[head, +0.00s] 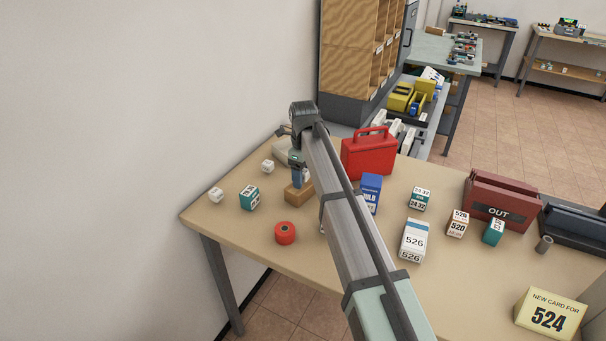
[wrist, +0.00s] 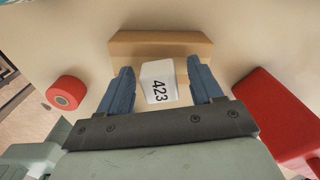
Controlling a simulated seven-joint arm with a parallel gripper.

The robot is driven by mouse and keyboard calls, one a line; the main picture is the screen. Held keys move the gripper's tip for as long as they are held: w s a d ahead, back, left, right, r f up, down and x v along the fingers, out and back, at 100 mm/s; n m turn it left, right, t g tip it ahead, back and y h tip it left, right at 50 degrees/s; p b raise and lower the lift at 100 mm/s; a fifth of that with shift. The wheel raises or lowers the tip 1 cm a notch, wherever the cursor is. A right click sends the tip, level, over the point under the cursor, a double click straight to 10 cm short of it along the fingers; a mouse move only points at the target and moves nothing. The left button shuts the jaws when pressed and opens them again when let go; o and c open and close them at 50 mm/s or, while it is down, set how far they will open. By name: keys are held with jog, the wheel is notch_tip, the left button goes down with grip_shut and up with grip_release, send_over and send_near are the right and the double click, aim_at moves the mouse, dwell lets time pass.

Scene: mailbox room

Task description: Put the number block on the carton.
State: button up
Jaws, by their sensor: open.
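A white number block (wrist: 158,82) marked 423 lies between my gripper's two blue fingers in the wrist view, overlapping a brown wooden block (wrist: 160,45). I cannot tell whether it rests on the wood or stands against it. My gripper (wrist: 159,88) is open around it, with a small gap visible at the right finger. In the head view my gripper (head: 297,181) is low at the wooden block (head: 299,195), and the number block is hidden. A blue and white box (head: 370,193) and a white box (head: 413,241) marked 526 stand right of my arm; I cannot tell which is the carton.
A red roll (head: 285,233) and a red case (head: 368,154) flank my gripper. Small white blocks (head: 216,195) and a teal block (head: 250,197) lie to the left. A red OUT tray (head: 497,199) stands right. The table's front left (head: 225,221) is bare.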

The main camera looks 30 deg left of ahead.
jog(key=shift+r, duration=0.1)
notch_tip(320, 180, up, 12)
dwell(0.5)
dwell(0.4)
